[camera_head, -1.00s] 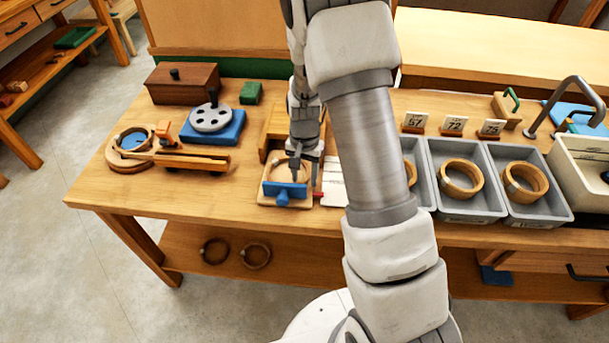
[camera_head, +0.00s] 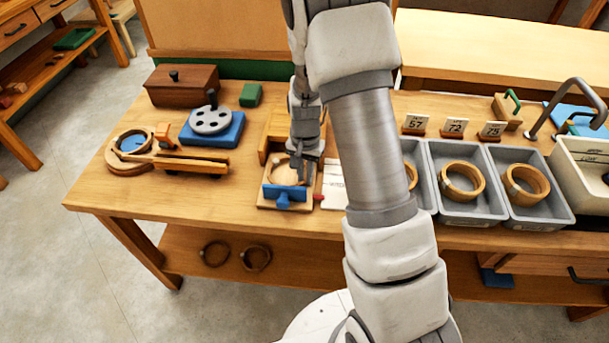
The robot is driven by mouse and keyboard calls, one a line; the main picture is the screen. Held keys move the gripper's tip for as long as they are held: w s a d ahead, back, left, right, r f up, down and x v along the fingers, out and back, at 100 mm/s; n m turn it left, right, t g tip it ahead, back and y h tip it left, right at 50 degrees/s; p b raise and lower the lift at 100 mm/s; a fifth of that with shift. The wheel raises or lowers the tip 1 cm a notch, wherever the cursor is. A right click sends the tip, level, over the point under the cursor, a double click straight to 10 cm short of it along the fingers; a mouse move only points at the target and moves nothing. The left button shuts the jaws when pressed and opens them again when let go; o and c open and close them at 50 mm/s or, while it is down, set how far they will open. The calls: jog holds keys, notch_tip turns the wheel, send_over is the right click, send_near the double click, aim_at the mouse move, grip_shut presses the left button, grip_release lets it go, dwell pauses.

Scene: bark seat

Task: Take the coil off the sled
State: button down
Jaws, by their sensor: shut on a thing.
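The sled (camera_head: 268,204) is a pale wooden board near the front edge of the table, with a blue clamp piece (camera_head: 284,196) at its front. The coil, a round wooden ring (camera_head: 283,173), sits at the sled behind the blue piece, partly hidden by my gripper. My gripper (camera_head: 303,174) points down at the ring's right side. Its fingers look closed on the ring's right rim, though the contact is small and partly hidden. I cannot tell whether the ring is clear of the board.
Grey trays (camera_head: 464,215) at right hold wooden rings, with number cards (camera_head: 453,127) behind them. A white sheet (camera_head: 334,184) lies right of the sled. At left stand a wooden ring fixture (camera_head: 128,165), a blue block with a grey disc (camera_head: 212,135) and a brown box (camera_head: 181,86).

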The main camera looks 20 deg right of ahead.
jog(key=shift+w+d, duration=0.15)
jog(key=shift+w, duration=0.25)
jog(key=c, duration=0.8)
grip_release()
notch_tip(320, 180, up, 18)
jog(key=p, duration=0.2)
jog(key=shift+f+p, duration=0.25)
jog(key=shift+p, duration=0.15)
jog(key=shift+s, duration=0.1)
